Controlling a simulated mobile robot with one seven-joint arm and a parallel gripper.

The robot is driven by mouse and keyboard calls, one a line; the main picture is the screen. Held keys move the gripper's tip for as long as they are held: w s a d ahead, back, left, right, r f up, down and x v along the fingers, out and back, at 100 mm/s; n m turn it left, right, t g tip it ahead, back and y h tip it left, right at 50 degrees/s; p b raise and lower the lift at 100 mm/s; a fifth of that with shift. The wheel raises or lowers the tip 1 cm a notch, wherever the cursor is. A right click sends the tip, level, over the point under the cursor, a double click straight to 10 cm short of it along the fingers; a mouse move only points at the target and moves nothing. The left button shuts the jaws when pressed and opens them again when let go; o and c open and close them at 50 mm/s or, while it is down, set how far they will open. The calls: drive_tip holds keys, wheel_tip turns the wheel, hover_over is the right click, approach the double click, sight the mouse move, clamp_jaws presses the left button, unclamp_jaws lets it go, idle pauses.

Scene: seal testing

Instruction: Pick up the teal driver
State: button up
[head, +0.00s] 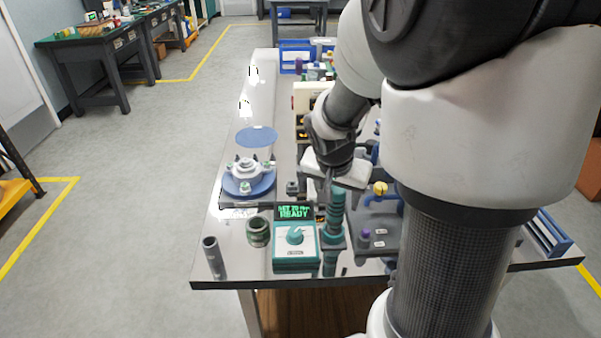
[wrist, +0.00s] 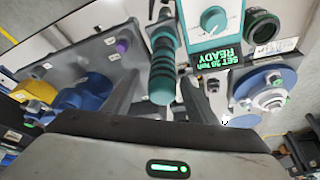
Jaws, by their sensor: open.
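The teal driver (head: 335,216) stands upright near the front edge of the bench, with a ribbed teal grip and a teal collar at a dark holder. In the wrist view the driver (wrist: 163,62) points its rounded top end toward my camera. My gripper (head: 333,180) is just above the driver's top in the head view, pointing down. In the wrist view my gripper (wrist: 157,100) is open, with one dark finger on each side of the driver's top end. I cannot tell whether either finger touches it.
A teal torque tester (head: 295,243) reading READY stands close left of the driver, with a dark green ring (head: 258,232) beside it. A grey tube (head: 214,257) stands at the front left corner. A grey holder with a purple-topped piece (head: 365,236) and a yellow knob (head: 380,188) are on the right.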

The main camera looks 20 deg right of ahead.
drive_tip(key=b+x, duration=0.1)
drive_tip(key=x, duration=0.4)
drive_tip(key=shift+a+f, duration=0.1)
drive_tip(key=shift+a, duration=0.1)
drive_tip(key=shift+w, duration=0.1)
clamp_jaws()
